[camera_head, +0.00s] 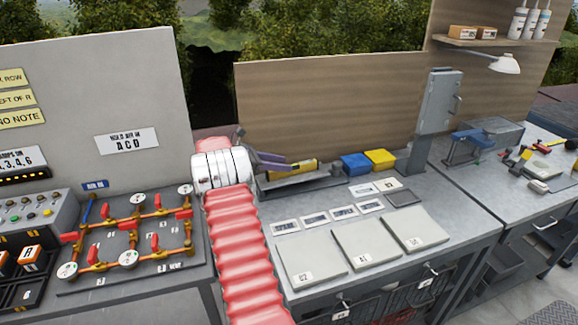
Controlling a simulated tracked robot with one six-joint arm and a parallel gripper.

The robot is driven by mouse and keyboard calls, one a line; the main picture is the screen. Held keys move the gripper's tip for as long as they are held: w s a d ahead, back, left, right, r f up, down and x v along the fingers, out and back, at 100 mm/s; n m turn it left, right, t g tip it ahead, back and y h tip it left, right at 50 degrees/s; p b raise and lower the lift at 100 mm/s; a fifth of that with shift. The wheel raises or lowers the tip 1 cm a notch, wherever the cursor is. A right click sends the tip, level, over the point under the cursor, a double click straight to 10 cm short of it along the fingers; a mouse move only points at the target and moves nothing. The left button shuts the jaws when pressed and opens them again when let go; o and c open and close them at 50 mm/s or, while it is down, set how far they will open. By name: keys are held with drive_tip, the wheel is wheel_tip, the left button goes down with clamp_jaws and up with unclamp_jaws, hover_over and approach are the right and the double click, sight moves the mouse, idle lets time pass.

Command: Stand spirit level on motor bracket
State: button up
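A yellow spirit level (292,171) with dark parts lies at a slant over a long grey tray (290,184) at the back left of the middle bench. My gripper (288,164) reaches in from the left, its grey-purple fingers beside and partly over the level's left part. The fingers overlap in this view, so I cannot tell whether they are open or shut, or whether they touch the level. I cannot surely identify the motor bracket; a tall grey upright box on a post (437,105) stands at the back right of this bench.
Blue (355,164) and yellow (380,159) blocks sit right of the tray. Flat grey panels (365,246) and small label plates cover the bench front. My red bellows-covered arm crosses in front.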

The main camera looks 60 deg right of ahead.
drive_tip(key=v, duration=0.8)
drive_tip(key=shift+w+a+r, duration=0.15)
drive_tip(key=shift+a, duration=0.15)
idle(0.6)
drive_tip(key=w+a+r+m+t+y, duration=0.15)
drive_tip(key=a+r+t, duration=0.35)
drive_tip(key=a, duration=1)
drive_tip(key=a+r+m+t+y, duration=0.25)
drive_tip(key=a+r, duration=0.35)
drive_tip(key=a, duration=1)
drive_tip(key=s+a+f+m+t+y, duration=0.1)
drive_tip(key=s+a+m+t+y, duration=0.1)
drive_tip(key=s+a, duration=0.3)
drive_tip(key=s+a+m+t+y, duration=0.1)
drive_tip(key=s+a, duration=0.4)
drive_tip(key=a, duration=0.9)
drive_tip(key=s+a+f+m+t+y, duration=0.1)
drive_tip(key=s+a+m+t+y, duration=0.1)
drive_tip(key=a, duration=0.8)
drive_tip(key=s+t+y, duration=0.1)
drive_tip(key=s+t, duration=0.1)
drive_tip(key=s, duration=0.1)
drive_tip(key=shift+s+f+m, duration=0.3)
drive_tip(key=shift+s+f, duration=0.05)
drive_tip(key=shift+s, duration=0.05)
